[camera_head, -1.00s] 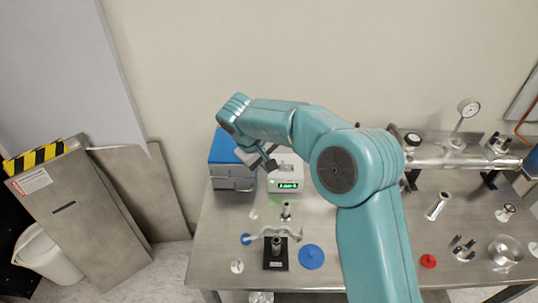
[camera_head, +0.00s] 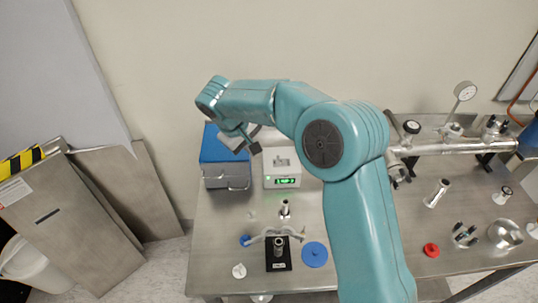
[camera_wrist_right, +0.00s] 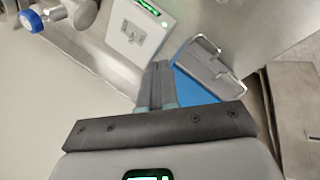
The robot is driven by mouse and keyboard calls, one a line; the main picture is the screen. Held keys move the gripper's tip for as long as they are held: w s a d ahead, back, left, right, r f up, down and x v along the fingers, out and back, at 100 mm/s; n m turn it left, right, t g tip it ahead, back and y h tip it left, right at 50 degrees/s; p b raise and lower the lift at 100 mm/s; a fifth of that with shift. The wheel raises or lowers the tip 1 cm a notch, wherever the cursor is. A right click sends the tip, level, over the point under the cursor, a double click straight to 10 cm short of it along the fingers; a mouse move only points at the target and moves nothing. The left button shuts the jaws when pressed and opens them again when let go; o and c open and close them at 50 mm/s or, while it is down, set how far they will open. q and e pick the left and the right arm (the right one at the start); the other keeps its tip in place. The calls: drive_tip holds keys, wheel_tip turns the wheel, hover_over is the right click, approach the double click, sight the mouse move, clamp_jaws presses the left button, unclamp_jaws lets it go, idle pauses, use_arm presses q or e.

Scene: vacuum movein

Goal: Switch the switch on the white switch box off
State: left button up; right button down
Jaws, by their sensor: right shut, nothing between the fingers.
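The white switch box (camera_head: 271,166) stands on the metal table against the back wall, its green display lit. Its switch (camera_head: 281,162) sits on a small plate on the top face. The right wrist view also shows the box (camera_wrist_right: 150,48) and the switch (camera_wrist_right: 132,32); the lever position is too small to tell. My right gripper (camera_head: 255,149) is in the air just left of the box, near the blue case, not touching the switch. In the wrist view its fingers (camera_wrist_right: 157,72) are shut and empty, below the box. My left gripper is out of view.
A blue case (camera_head: 222,145) with a metal handle stands directly left of the box. A black-based stand (camera_head: 278,265), a blue disc (camera_head: 314,254) and small metal parts lie in front. Metal piping (camera_head: 450,148) runs along the right. My right arm hides the table's middle.

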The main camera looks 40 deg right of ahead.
sight(279, 159)
drive_tip(key=d+f+p, duration=0.1)
drive_tip(key=d+f, duration=0.1)
drive_tip(key=f, duration=0.1)
drive_tip(key=d+f+p, duration=0.1)
drive_tip(key=d+f, duration=0.1)
drive_tip(key=f, duration=0.1)
drive_tip(key=w+d+f+p, duration=0.1)
drive_tip(key=d+f, duration=0.2)
drive_tip(key=shift+p, duration=0.3)
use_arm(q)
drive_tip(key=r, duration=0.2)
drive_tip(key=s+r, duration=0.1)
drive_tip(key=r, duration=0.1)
use_arm(e)
drive_tip(key=shift+d, duration=0.25)
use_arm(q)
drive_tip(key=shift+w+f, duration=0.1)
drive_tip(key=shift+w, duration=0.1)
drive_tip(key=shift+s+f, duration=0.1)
use_arm(e)
drive_tip(key=shift+s+d, duration=0.1)
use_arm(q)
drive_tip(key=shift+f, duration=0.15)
use_arm(e)
drive_tip(key=shift+d+r+y, duration=0.1)
drive_tip(key=shift+y, duration=0.4)
